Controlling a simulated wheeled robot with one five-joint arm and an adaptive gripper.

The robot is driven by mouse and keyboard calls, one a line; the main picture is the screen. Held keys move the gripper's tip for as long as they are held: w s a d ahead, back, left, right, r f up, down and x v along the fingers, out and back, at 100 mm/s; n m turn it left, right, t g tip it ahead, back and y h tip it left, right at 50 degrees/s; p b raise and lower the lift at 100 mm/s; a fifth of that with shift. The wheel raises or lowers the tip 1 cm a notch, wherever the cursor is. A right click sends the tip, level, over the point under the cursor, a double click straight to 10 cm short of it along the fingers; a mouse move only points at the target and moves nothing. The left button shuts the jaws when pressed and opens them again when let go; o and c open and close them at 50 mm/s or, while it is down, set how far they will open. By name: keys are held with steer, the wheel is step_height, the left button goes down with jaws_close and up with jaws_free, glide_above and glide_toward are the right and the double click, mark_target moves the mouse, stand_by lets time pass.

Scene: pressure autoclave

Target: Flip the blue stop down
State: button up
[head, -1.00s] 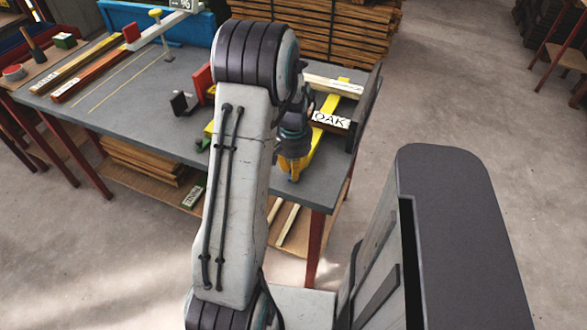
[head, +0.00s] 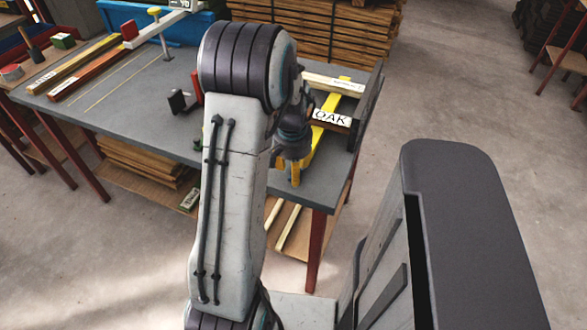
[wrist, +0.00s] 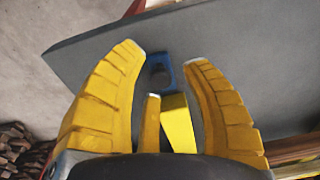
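The blue stop (wrist: 160,71) shows in the wrist view as a small blue block with a dark opening, at the table's edge near the end of a yellow bar (wrist: 177,122). My gripper (wrist: 166,56) has its yellow fingers spread, with the stop between and just beyond the two long fingertips. A shorter yellow finger shows between them. I cannot tell whether any finger touches the stop. In the head view my gripper (head: 294,175) points down over the table's near right part, and the stop is hidden there.
The grey table (head: 140,115) carries a board marked OAK (head: 331,117) beside my gripper and a dark upright panel (head: 368,105) at its right edge. Coloured bars (head: 85,72) lie at the left. Stacked planks (head: 310,30) stand behind.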

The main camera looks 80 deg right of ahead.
step_height(320, 180, up, 12)
steer(key=shift+a, duration=0.35)
stand_by(0.5)
stand_by(0.8)
steer(key=w+a+f+n+y, duration=0.1)
steer(key=a+f+n, duration=0.1)
steer(key=a+f, duration=0.35)
steer(key=w+a+r+n+t+p, duration=0.1)
steer(key=w+a+r+n, duration=0.3)
steer(key=a, duration=0.7)
steer(key=w+a+r+n+t+p, duration=0.1)
steer(key=w+a+r+n+p, duration=0.2)
steer(key=w+a+r+n, duration=0.2)
steer(key=w+a+r+n+t+p, duration=0.1)
steer(key=w+a+r+n, duration=0.3)
steer(key=w+a+n, duration=0.5)
steer(key=w+a, duration=0.2)
steer(key=a, duration=0.6)
steer(key=shift+a+r+n+p, duration=0.25)
steer(key=shift+r+n+p, duration=0.1)
steer(key=shift+n+p, duration=0.05)
